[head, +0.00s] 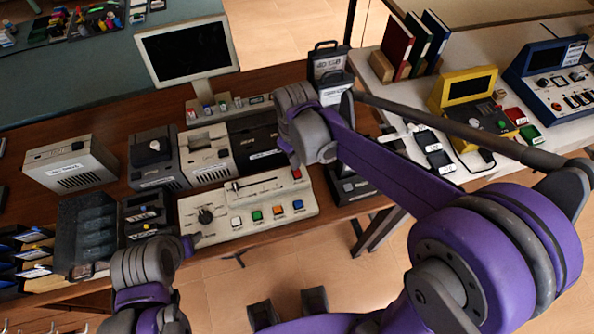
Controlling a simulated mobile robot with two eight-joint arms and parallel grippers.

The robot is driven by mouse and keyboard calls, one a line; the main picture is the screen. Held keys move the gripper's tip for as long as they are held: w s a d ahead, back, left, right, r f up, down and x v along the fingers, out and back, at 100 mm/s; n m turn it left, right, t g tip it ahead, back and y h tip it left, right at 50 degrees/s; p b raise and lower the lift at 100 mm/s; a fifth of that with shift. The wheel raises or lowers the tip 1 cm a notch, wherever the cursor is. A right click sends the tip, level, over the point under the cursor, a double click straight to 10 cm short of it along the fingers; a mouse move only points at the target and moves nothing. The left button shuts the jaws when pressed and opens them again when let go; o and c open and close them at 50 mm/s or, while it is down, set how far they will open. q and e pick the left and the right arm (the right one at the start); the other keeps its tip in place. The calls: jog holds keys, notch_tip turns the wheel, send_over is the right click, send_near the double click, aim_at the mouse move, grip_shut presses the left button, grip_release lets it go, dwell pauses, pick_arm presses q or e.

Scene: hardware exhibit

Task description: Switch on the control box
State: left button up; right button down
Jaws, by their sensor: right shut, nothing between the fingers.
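A white control box (246,220) lies on the brown table at centre. It has a black knob at its left, a slider in its middle and a front row of coloured buttons. A small red button (297,173) is at its back right corner. My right gripper (291,161) is shut and empty, pointing down just above and beside that red button; I cannot tell if they touch. My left gripper (190,244) is at the box's front left corner, mostly hidden by its wrist, and its opening cannot be made out.
A monitor (187,52) stands behind the box. Grey devices (205,154) stand close behind it, and a dark rack (87,234) is to its left. A yellow box (468,110) and a blue box (548,85) are on the white table at right.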

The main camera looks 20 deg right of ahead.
pick_arm(q)
jog(key=shift+s+f, duration=0.1)
jog(key=shift+f, duration=0.15)
pick_arm(e)
jog(key=shift+f, duration=0.35)
jog(key=shift+r+p, duration=1.7)
jog(key=shift+r, duration=1.9)
pick_arm(q)
jog(key=r, duration=0.1)
jog(key=w+r, duration=0.1)
jog(key=r, duration=0.1)
jog(key=w+r, duration=0.1)
jog(key=r, duration=0.1)
pick_arm(e)
jog(key=shift+f, duration=0.1)
pick_arm(q)
jog(key=shift+r, duration=0.1)
pick_arm(e)
jog(key=shift+s, duration=0.1)
jog(key=s+d+m+t, duration=0.5)
jog(key=s+d+m, duration=0.1)
jog(key=s, duration=0.6)
jog(key=shift+d+r+t, duration=0.2)
jog(key=shift+d+t, duration=0.1)
jog(key=shift+t, duration=0.1)
